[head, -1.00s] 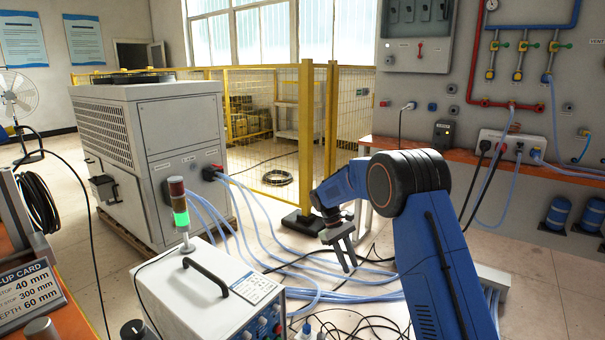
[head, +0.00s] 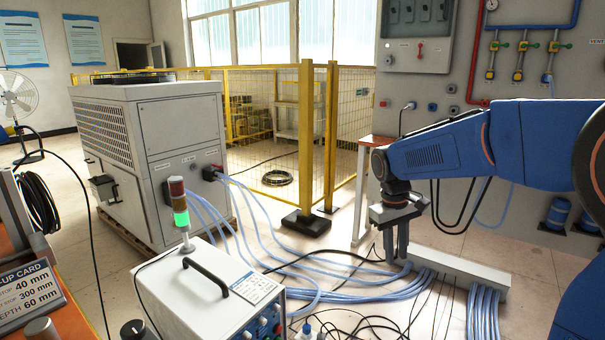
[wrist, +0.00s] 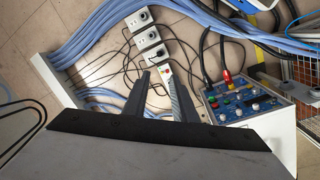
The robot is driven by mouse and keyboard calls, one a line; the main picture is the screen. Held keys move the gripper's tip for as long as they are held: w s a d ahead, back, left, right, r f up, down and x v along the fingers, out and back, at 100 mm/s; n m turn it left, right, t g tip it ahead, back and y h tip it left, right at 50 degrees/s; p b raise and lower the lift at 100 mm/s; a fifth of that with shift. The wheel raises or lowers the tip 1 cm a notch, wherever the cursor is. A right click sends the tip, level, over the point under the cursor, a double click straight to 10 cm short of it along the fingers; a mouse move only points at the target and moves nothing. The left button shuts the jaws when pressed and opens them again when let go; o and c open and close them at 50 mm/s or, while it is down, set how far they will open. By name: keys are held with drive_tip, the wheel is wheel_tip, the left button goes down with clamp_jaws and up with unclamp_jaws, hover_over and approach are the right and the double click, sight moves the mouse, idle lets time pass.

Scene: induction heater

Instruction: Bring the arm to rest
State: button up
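My gripper (head: 396,258) hangs from my blue arm at the right of the head view, pointing down over the floor. It is in free air and touches nothing that I can see. In the wrist view, its two dark fingers (wrist: 158,78) stand apart with nothing between them. Power strips and cables on the floor show beyond the fingertips.
A white heater unit (head: 205,300) with a green-lit signal tower (head: 180,205) stands front left of my gripper. Blue hoses (head: 330,285) and black cables cross the floor below. A yellow fence post (head: 306,140) stands behind. A wall panel (head: 455,90) is behind my arm.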

drive_tip(key=s+d+m+t, duration=0.2)
drive_tip(key=s, duration=1.2)
drive_tip(key=s+d+m+t+y, duration=0.1)
drive_tip(key=s+d+m+t, duration=0.1)
drive_tip(key=s, duration=1.3)
drive_tip(key=shift+f+t+y, duration=0.3)
drive_tip(key=shift+f+t, duration=0.1)
drive_tip(key=shift+f, duration=0.05)
